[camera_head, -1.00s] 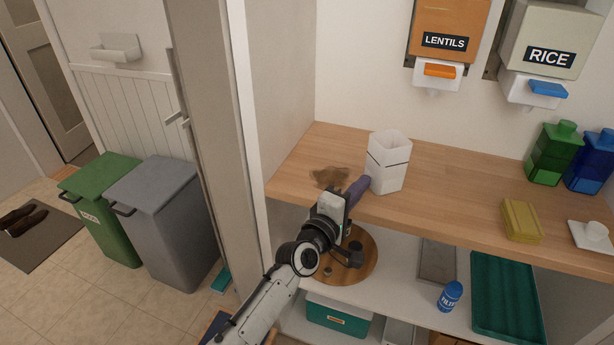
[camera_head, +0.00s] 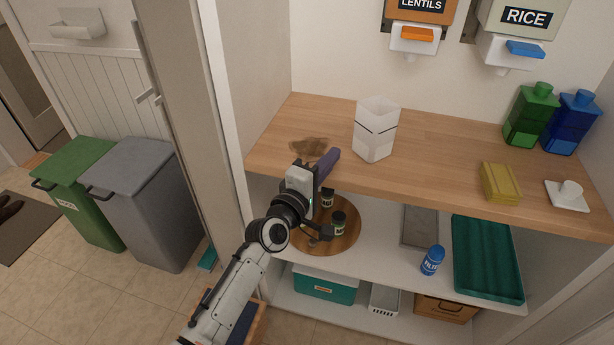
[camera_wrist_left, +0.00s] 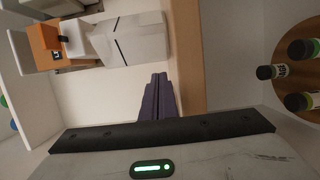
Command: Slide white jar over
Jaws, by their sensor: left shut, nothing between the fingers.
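The white jar (camera_head: 376,130) is an open-topped, angular container with a dark line around it. It stands upright on the wooden counter (camera_head: 440,145) and also shows in the left wrist view (camera_wrist_left: 135,40). My left gripper (camera_head: 334,154) has purple fingers, shut with nothing between them. It is at the counter's front, just left of the jar, with a small gap between them in the head view. The fingers also show in the left wrist view (camera_wrist_left: 158,78), pointing toward the jar's side. My right gripper is not in view.
A brown patch (camera_head: 309,147) lies on the counter left of the jar. A yellow block (camera_head: 501,182), a white lidded piece (camera_head: 567,196), and green (camera_head: 530,115) and blue (camera_head: 570,122) containers are to the right. The counter directly right of the jar is clear.

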